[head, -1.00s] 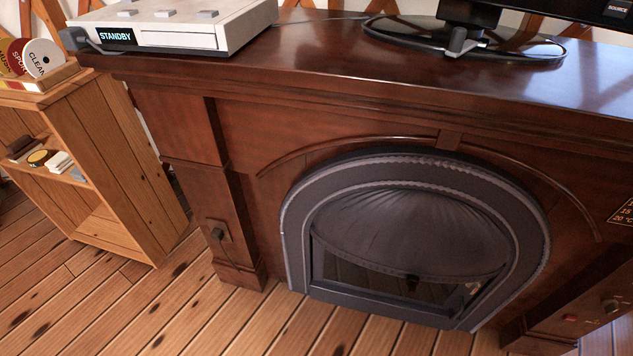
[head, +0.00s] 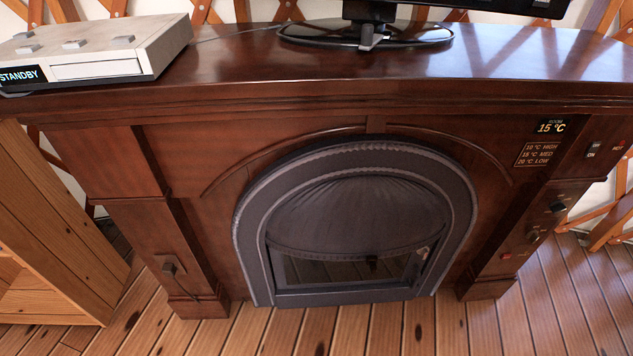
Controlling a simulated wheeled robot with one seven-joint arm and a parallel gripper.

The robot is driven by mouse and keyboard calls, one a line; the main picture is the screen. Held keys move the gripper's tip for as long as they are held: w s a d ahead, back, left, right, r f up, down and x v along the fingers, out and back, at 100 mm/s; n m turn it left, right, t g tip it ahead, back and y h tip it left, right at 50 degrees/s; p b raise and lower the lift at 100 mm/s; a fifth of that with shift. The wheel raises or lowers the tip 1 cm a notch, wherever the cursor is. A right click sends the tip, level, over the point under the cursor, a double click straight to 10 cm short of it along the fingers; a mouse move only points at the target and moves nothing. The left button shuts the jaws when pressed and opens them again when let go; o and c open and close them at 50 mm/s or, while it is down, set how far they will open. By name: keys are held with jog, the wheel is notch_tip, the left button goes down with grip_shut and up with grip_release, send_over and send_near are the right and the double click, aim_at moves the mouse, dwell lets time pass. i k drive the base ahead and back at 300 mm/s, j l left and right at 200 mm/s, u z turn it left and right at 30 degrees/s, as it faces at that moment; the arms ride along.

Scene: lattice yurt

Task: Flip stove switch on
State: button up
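The stove is a dark wooden mantel piece (head: 300,115) with a grey arched metal front (head: 458,205) in the middle. A small rocker switch (head: 592,149) seemingly marked ON sits on its upper right panel, beside a small red light or button (head: 618,145). Two dark knobs or levers, one higher (head: 558,207) and one lower (head: 533,236), and a red button (head: 506,255) are on the right pillar. A dark lever on a plate (head: 168,268) is on the left pillar. Which one is the stove switch I cannot tell for sure. My gripper is not in view.
A display (head: 551,127) reads 15 °C above a label (head: 537,154) listing HIGH, MED and LOW temperatures. A white box (head: 100,45) showing STANDBY and a screen's stand (head: 365,36) are on the mantel top. A wooden shelf (head: 50,240) stands at left. The plank floor (head: 400,325) in front is clear.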

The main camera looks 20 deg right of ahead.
aim_at(593, 146)
jog(key=z, duration=1.25)
jog(key=i+j, duration=0.1)
jog(key=i, duration=0.2)
jog(key=z, duration=0.05)
